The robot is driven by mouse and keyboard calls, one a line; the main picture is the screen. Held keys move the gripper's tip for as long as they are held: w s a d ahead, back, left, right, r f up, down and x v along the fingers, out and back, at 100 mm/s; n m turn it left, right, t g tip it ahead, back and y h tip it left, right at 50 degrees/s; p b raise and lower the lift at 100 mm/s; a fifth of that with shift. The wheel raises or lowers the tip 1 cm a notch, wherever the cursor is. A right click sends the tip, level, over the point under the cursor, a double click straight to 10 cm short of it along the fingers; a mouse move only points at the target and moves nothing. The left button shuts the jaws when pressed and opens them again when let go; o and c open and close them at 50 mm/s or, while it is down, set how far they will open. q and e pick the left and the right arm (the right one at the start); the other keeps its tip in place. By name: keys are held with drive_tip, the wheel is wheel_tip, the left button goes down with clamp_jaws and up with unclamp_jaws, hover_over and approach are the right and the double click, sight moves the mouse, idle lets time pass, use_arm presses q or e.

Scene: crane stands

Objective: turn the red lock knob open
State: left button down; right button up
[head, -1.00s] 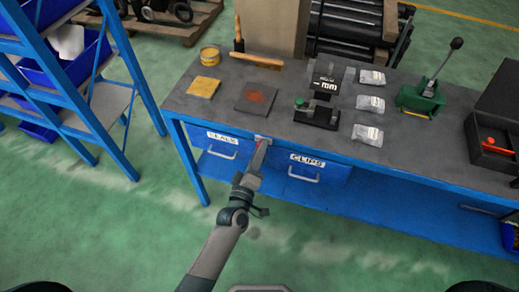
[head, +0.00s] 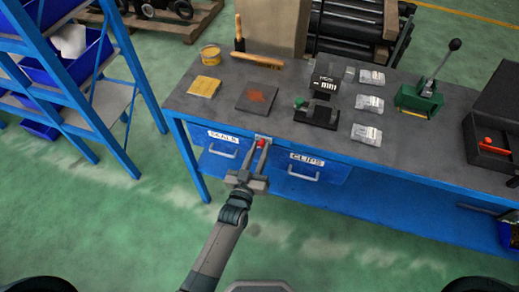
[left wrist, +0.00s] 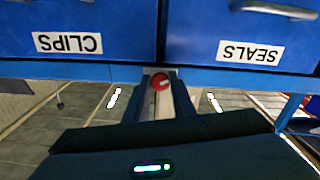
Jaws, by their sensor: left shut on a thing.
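The red lock knob (head: 261,143) sits on a pale plate at the front edge of the workbench, between the drawers labelled SEALS and CLIPS. In the left wrist view the round knob (left wrist: 160,80) shows a pale mark on its face. My left gripper (head: 259,147) is at the knob, with one finger on each side. It is shut on the knob; the left wrist view shows the two fingers (left wrist: 159,88) flanking it. My right gripper is not in view.
The SEALS drawer (head: 219,154) and CLIPS drawer (head: 318,174) have bar handles beside my fingers. The workbench top (head: 215,110) holds a brush, a tin, bagged parts and a green lever press (head: 420,98). A blue shelf rack stands at the left. Green floor in front is clear.

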use_arm(q)
drive_tip(key=shift+f+m, duration=0.15)
drive_tip(key=shift+m, duration=1.75)
drive_tip(key=c, duration=1.5)
unclamp_jaws()
drive_tip(key=shift+s, duration=0.1)
drive_tip(key=shift+b+v, duration=2.35)
drive_tip(key=shift+v, duration=6.35)
